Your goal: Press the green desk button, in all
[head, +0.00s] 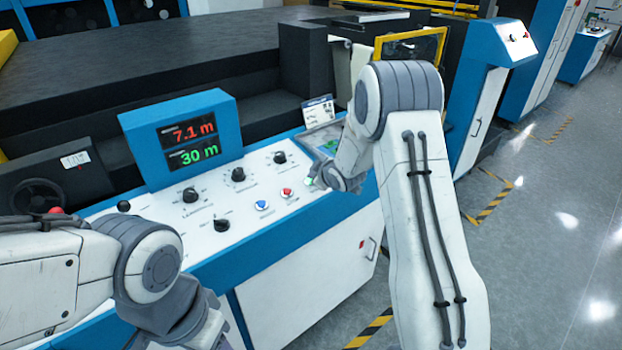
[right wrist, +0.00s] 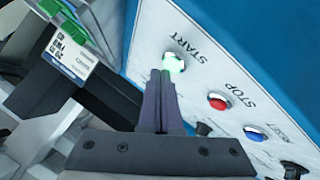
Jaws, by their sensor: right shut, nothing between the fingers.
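The green button (right wrist: 174,63), labelled START, looks lit on the white panel in the right wrist view. In the head view a bit of it (head: 308,181) shows beside my right gripper (head: 316,179). In the right wrist view my right gripper (right wrist: 161,76) is shut and empty, its fingertips at the button's lower edge. I cannot tell whether they touch or press it. My left gripper (head: 205,328) is low at the bottom left of the head view, away from the button; its fingers do not show clearly.
A red STOP button (right wrist: 218,102) and a blue button (right wrist: 254,133) sit in line beside the green one. Several black knobs stand on the desk panel (head: 262,183). A blue display box (head: 182,138) reads 7.1 m and 30 m. Open floor (head: 560,220) lies to the right.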

